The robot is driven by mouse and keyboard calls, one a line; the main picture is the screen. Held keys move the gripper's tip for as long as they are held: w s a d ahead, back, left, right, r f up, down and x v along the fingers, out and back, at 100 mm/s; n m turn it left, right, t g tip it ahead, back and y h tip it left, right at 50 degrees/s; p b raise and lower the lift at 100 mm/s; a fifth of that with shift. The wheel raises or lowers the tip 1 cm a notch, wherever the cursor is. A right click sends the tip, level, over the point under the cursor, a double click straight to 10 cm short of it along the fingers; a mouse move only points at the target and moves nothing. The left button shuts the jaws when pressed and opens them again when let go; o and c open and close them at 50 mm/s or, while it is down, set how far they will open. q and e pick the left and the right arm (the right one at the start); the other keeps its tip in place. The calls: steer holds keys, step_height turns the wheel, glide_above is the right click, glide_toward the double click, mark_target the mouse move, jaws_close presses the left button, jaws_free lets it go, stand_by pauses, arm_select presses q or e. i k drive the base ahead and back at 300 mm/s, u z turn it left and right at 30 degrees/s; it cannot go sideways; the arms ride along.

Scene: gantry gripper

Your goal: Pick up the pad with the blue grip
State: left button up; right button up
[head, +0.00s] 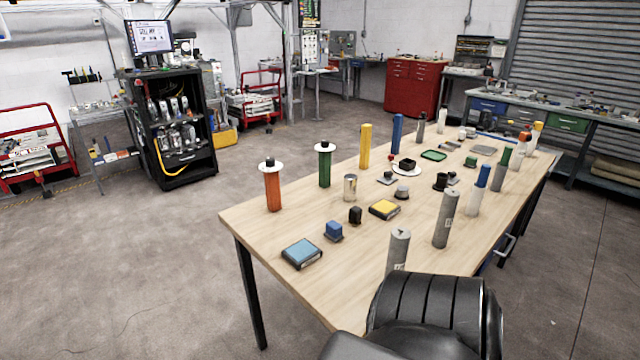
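A small pad with a blue grip (333,231) sits near the front left part of the wooden table (270,213) in the head view. Its grip is a blue block on a low dark grey base. A flat dark square item with a light blue top (302,252) lies just in front of it to the left. A small black block (355,215) stands just behind it to the right. Neither of my grippers shows. A black part of my own body covers the table's near right corner.
Orange (272,188), green (324,167) and yellow (366,146) posts stand along the table's left edge. Tall grey cylinders (446,218) stand along the right side. A yellow-topped square item (384,209) and a metal can (350,187) are near the pad. Open floor lies left.

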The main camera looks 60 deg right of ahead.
mark_target(333, 229)
steer(key=i, duration=0.9)
steer(key=z, duration=3.4)
